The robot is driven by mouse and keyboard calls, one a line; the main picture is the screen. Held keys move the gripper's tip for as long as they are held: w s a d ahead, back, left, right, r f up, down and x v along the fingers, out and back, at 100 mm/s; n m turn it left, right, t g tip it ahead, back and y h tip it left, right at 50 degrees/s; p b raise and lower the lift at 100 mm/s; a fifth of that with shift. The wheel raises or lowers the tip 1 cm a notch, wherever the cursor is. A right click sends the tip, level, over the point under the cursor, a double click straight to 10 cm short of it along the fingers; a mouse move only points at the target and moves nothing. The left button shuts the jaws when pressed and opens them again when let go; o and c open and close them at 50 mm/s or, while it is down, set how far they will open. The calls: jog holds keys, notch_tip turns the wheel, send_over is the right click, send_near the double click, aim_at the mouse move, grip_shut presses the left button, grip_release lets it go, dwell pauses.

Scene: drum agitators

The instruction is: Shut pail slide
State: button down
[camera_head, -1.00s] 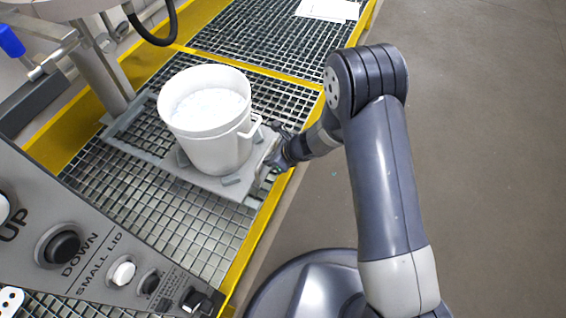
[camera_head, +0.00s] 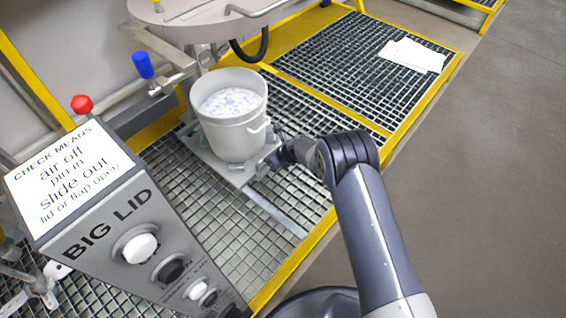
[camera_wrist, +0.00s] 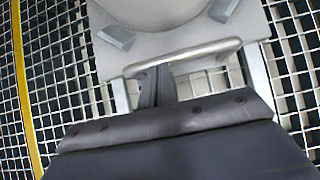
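The white pail (camera_head: 236,138), with pale, blue-flecked contents, stands upright on the grey slide plate (camera_head: 234,176). In the wrist view the plate's front (camera_wrist: 150,43) carries a rounded metal handle (camera_wrist: 208,48). My gripper (camera_head: 271,152) is at the plate's front edge, just right of the pail. In the wrist view its fingers (camera_wrist: 158,76) are close together at the handle bar and appear shut on it. Their tips are partly hidden by the bar. Slide rails (camera_head: 275,210) show bare in front of the plate.
A large round lid (camera_head: 205,10) hangs above and behind the pail. Blue (camera_head: 143,65) and red (camera_head: 81,104) knobs stand at the left. The BIG LID button panel (camera_head: 150,235) fills the lower left. Papers (camera_head: 412,55) lie on the grating. Open floor is at the right.

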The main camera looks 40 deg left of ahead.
jog(key=shift+w+a, duration=0.15)
jog(key=shift+a, duration=1.65)
jog(key=shift+r, duration=0.1)
